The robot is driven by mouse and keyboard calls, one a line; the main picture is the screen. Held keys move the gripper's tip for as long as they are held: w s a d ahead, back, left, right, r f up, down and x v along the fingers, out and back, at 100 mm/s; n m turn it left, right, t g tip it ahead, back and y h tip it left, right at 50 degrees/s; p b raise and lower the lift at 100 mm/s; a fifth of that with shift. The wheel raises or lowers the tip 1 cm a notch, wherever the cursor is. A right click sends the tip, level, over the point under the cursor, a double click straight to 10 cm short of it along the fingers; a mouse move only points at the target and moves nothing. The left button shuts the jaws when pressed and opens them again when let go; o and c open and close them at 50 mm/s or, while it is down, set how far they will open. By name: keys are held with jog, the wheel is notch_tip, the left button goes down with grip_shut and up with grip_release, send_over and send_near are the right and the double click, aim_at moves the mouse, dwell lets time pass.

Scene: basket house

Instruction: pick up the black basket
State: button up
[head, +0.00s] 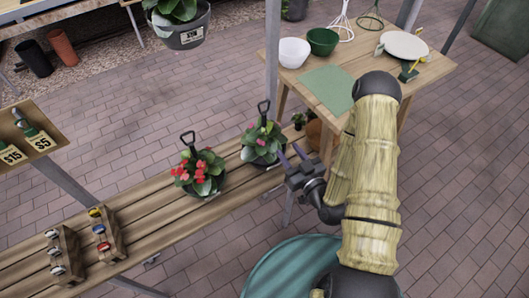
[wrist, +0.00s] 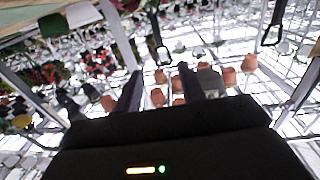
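Two dark baskets with black upright hook handles stand on the wooden bench in the head view. The nearer-to-gripper basket (head: 262,158) holds a green plant with pink flowers; the other basket (head: 205,190) to its left holds red flowers. My gripper (head: 291,157) is just right of the pink-flowered basket, not touching it as far as I can tell. Its two fingers are apart with nothing between them. In the wrist view my gripper (wrist: 158,83) is also open, and a black handle loop (wrist: 160,52) shows beyond the fingertips. Which basket that handle belongs to is unclear.
A grey hanging pot (head: 182,36) is at the top. A metal post (head: 272,60) rises behind the bench (head: 150,222). A wooden table (head: 430,78) with bowls and a green mat (head: 328,89) stands to the right. Small racks sit on the bench's left.

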dwell(0.3)
jog(key=b+x, duration=0.5)
jog(key=x, duration=0.7)
jog(key=shift+r+b, duration=0.1)
jog(key=shift+b, duration=0.25)
jog(key=shift+w, duration=0.1)
jog(key=shift+w+a, duration=0.1)
